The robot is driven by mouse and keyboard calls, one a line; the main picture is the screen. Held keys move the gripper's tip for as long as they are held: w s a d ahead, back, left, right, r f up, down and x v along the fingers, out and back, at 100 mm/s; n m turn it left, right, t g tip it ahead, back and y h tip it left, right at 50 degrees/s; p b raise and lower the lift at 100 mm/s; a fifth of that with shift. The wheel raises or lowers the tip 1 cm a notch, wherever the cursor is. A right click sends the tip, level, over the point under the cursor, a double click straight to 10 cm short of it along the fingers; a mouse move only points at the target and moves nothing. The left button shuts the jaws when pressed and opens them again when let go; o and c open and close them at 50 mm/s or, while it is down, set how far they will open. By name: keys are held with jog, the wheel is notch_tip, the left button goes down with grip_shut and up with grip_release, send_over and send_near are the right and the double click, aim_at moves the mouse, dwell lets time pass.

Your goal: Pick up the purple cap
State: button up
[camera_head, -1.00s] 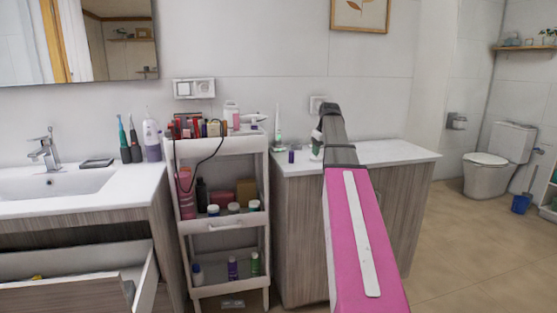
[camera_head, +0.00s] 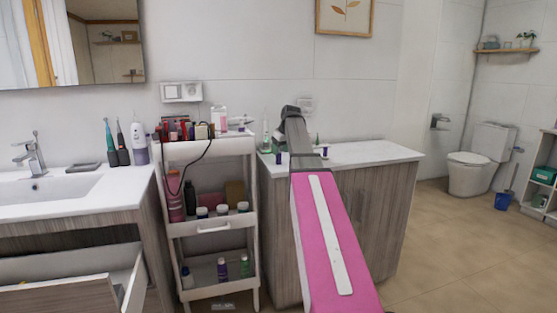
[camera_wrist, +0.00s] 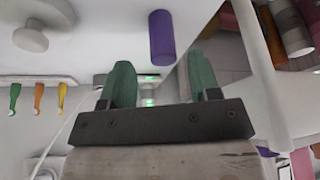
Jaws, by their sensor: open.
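A purple cylinder (camera_wrist: 161,37), which looks like the purple cap, is on a white surface in the wrist view. It lies beyond my gripper's fingertips, apart from them. My gripper (camera_wrist: 160,82) has two green fingers, spread apart with nothing held between them. In the head view, small purple pieces stand on the white counter on the left (camera_head: 278,158) and right (camera_head: 325,152) of my arm. I cannot tell which of them is the cylinder in the wrist view.
A white cart (camera_head: 208,218) with bottles on its shelves stands left of the wooden cabinet (camera_head: 350,215). Green, orange and yellow handles (camera_wrist: 38,97) hang at the left of the wrist view. The counter's right part (camera_head: 385,153) looks clear.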

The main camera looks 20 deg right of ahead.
aim_at(278, 157)
jog(key=x, duration=0.4)
jog(key=shift+a+f, duration=0.15)
jog(key=shift+f, duration=0.15)
jog(key=shift+s, duration=0.1)
jog(key=shift+c, duration=0.3)
jog(key=c, duration=0.9)
jog(key=shift+r, duration=0.1)
